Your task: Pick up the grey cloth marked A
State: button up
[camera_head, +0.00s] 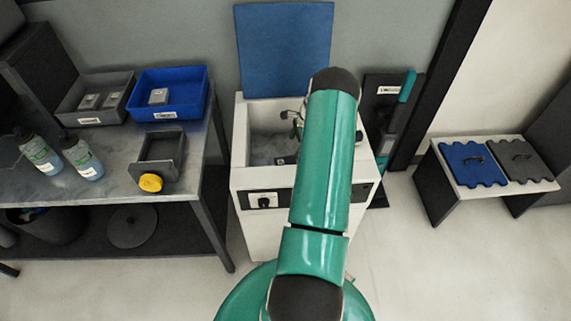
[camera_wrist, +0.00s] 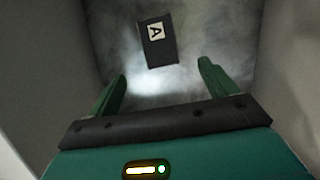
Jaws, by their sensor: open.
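The grey cloth marked A (camera_wrist: 160,54) is a small dark rectangle with a white "A" label. In the wrist view it lies on the misty floor of a deep basin, beyond my fingertips. In the head view a small dark patch with a pale mark (camera_head: 281,161) shows low in the white tub (camera_head: 240,150), probably the same cloth, partly hidden by my arm. My gripper (camera_wrist: 160,78) is open, its two green fingers spread, with nothing between them. The cloth is ahead of the gap, apart from both fingers. In the head view my arm hides most of the gripper.
The tub's raised blue lid (camera_head: 284,50) stands behind it, and its walls rise around my gripper. A workbench (camera_head: 100,180) at left holds a grey tray (camera_head: 95,97), a blue tray (camera_head: 169,93) and bottles (camera_head: 83,157). A low bench with blue (camera_head: 468,163) and grey panels stands right.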

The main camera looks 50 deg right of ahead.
send_over(286, 161)
jog(key=s+d, duration=0.2)
jog(key=x, duration=0.5)
jog(key=shift+s+d+f, duration=0.1)
jog(key=shift+s+d, duration=0.25)
jog(key=shift+d, duration=0.05)
jog(key=x, duration=0.5)
jog(key=shift+w+a, duration=0.2)
jog(key=shift+a, duration=0.05)
jog(key=shift+f, duration=0.3)
jog(key=shift+c, duration=0.3)
jog(key=c, duration=1)
